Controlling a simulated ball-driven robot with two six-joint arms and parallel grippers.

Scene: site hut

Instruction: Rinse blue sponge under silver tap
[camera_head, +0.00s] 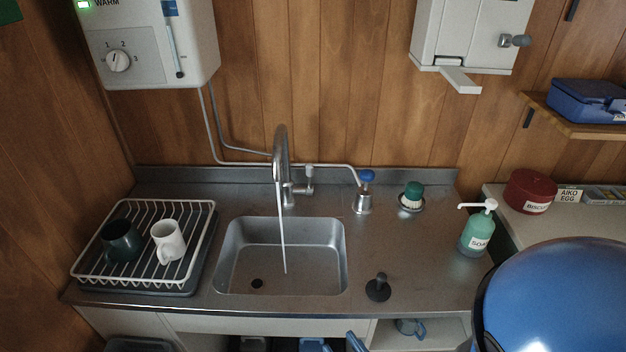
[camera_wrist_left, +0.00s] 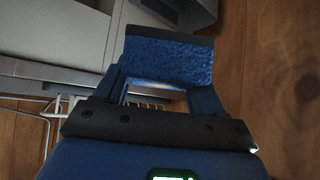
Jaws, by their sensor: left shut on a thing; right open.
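The blue sponge (camera_wrist_left: 168,61), with a dark strip along one edge, is held between the fingers of my left gripper (camera_wrist_left: 165,88) in the left wrist view. Neither the sponge nor this gripper shows in the head view. The silver tap (camera_head: 281,150) stands behind the sink (camera_head: 228,255). A thin stream of water runs from its spout into the basin. My right gripper (camera_head: 336,344) shows only in part at the bottom edge of the head view. It is open, low at the counter's front edge, well short of the tap.
A dish rack (camera_head: 88,278) with a dark mug (camera_head: 122,242) and white mug (camera_head: 167,240) stands left of the sink. A plug (camera_head: 378,288), brush (camera_head: 412,195) and soap bottle (camera_head: 477,232) stand to its right. The basin looks empty.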

